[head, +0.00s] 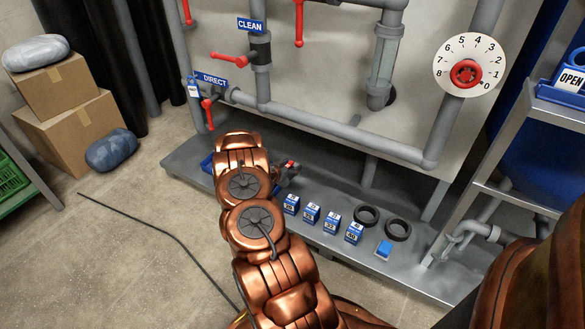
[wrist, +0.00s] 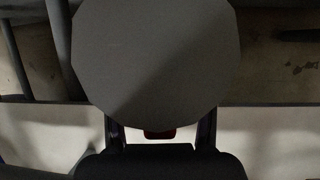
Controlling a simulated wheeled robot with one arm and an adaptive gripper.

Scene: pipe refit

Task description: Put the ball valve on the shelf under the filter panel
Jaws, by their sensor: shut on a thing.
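My gripper (head: 284,174) is mostly hidden behind my copper arm in the head view, low over the grey shelf (head: 345,190) under the filter panel (head: 320,85). A small red part of the ball valve (head: 290,163) shows at its tip. In the wrist view, a large grey round face of the valve (wrist: 158,60) fills the upper middle, with a bit of red below it. The two fingers of my gripper (wrist: 160,132) stand on either side, shut on the valve. I cannot tell whether the valve touches the shelf.
A blue tray (head: 207,163) is partly hidden left of my arm. Several blue boxes (head: 311,213), two black rings (head: 397,229) and a blue-topped block (head: 384,249) occupy the shelf's right front. Pipes with red handles (head: 228,57) stand above. A metal rack (head: 500,150) is at right.

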